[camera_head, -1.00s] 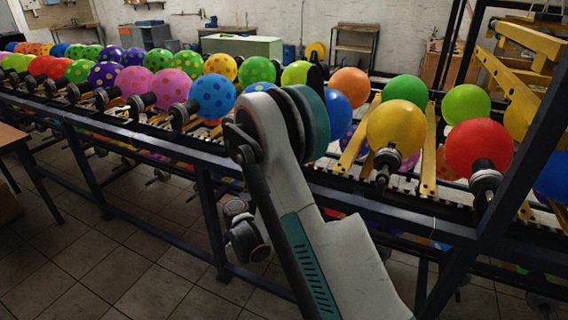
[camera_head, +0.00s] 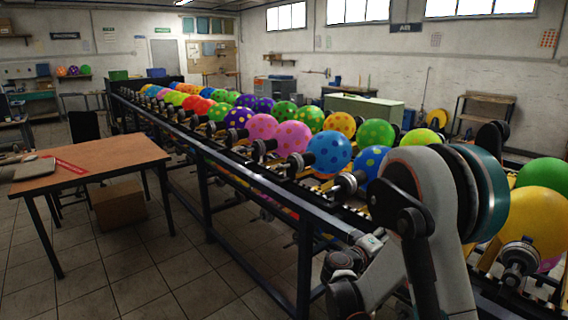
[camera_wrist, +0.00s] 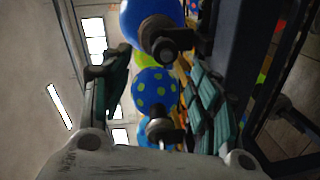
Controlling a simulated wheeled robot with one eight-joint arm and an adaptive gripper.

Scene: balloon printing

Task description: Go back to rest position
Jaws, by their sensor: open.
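My gripper (camera_wrist: 155,92) is open in the wrist view, with one dark green finger at left and one at right. The gap between the fingers shows no object held. Beyond it are a blue balloon with green dots (camera_wrist: 154,86) on the conveyor and a plain blue balloon (camera_wrist: 150,18) at the top, both apart from the fingers as far as I can tell. In the head view my arm rises at the lower right, in front of the conveyor, and hides part of it. My fingers cannot be made out there.
The long conveyor (camera_head: 262,188) carries several coloured balloons on black holders, running from far left to lower right. Tiled floor (camera_head: 150,265) between table and conveyor is clear.

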